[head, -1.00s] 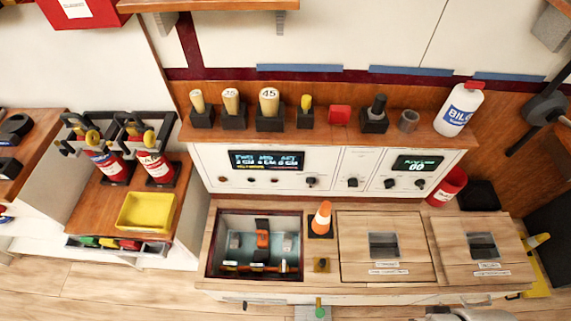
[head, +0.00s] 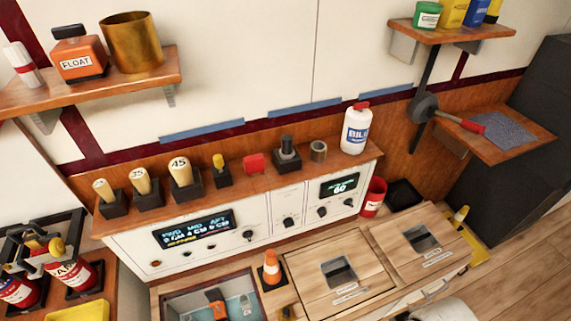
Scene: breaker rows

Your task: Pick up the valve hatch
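Two wooden hatches with dark recessed grips lie on the bench top in the head view. The nearer hatch (head: 318,287) is in the middle, and the farther hatch (head: 437,246) is to its right. Both lie flat in place and carry small white labels that are too small to read, so I cannot tell which is the valve hatch. Left of them is an open bay (head: 190,306) with fittings inside, partly cut off by the bottom edge. My gripper is not in view. A pale rounded shape, possibly part of my arm, shows at the bottom right.
A bilge bottle (head: 355,129) and several pegs line the ledge above the control panel (head: 196,233). Floor is clear at right.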

